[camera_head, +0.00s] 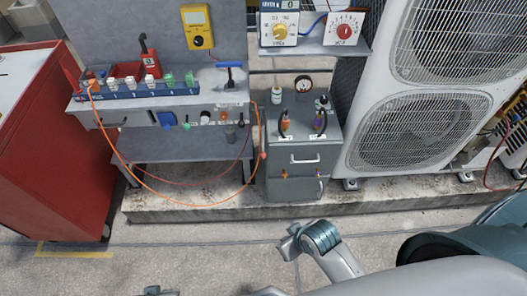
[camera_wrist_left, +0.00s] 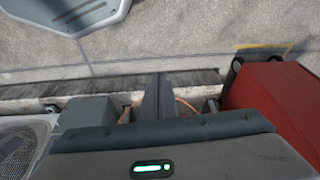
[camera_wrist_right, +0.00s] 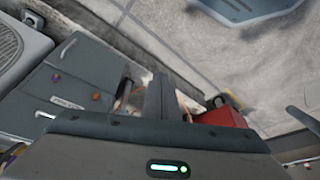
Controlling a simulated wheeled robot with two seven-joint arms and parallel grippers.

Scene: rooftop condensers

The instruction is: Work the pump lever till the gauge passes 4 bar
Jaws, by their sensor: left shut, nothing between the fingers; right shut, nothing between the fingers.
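A blue T-shaped handle (camera_head: 231,66) stands at the right end of the grey workbench and looks like the pump lever, though I cannot be sure. A small round dark-rimmed gauge (camera_head: 303,84) stands at the back of the grey cabinet top; its reading is too small to tell. My left gripper (camera_wrist_left: 160,78) is shut and empty in the left wrist view, with bare floor beyond its fingers. My right gripper (camera_wrist_right: 158,80) is also shut and empty in the right wrist view. Both are well short of the bench and touch nothing visible.
The workbench (camera_head: 160,94) carries a row of fittings and a red tray. A yellow meter (camera_head: 197,27) hangs above. An orange hose (camera_head: 150,187) droops in front. A red cabinet (camera_head: 62,150) stands left, a grey cabinet (camera_head: 303,185) and condenser (camera_head: 405,130) right. A concrete ledge (camera_head: 200,210) runs below.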

